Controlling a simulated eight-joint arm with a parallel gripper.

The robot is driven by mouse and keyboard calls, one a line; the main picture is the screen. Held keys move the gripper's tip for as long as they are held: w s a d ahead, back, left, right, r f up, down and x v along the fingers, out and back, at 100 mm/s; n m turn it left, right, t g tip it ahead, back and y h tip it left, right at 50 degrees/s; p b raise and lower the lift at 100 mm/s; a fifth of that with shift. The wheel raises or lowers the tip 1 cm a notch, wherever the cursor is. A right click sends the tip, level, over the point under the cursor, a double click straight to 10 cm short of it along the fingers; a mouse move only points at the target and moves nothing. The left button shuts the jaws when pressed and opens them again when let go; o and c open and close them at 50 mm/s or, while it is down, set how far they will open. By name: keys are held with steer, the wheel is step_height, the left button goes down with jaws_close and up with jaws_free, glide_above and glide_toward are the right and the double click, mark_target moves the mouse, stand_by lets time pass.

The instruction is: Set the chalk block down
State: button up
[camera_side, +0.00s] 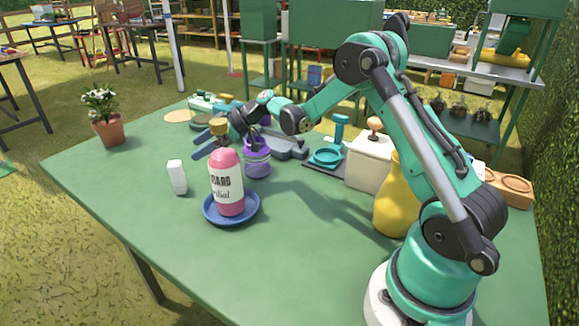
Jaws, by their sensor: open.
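The white chalk block (177,177) stands upright on the green table (110,185), left of a pink bottle (226,182). Nothing holds it. My gripper (203,152) is open, up and to the right of the block and apart from it in the picture. Its fingers point down to the left, close to the bottle's gold cap, which partly covers my gripper's outline. I cannot tell the exact depth between fingers and bottle.
The bottle stands on a blue saucer (246,212). A purple jar (257,160) is just behind it. A potted flower (104,116) stands at the far left corner. A white box (369,163) and yellow vase (393,205) stand right. The front left of the table is clear.

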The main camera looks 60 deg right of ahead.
steer(key=v, duration=0.5)
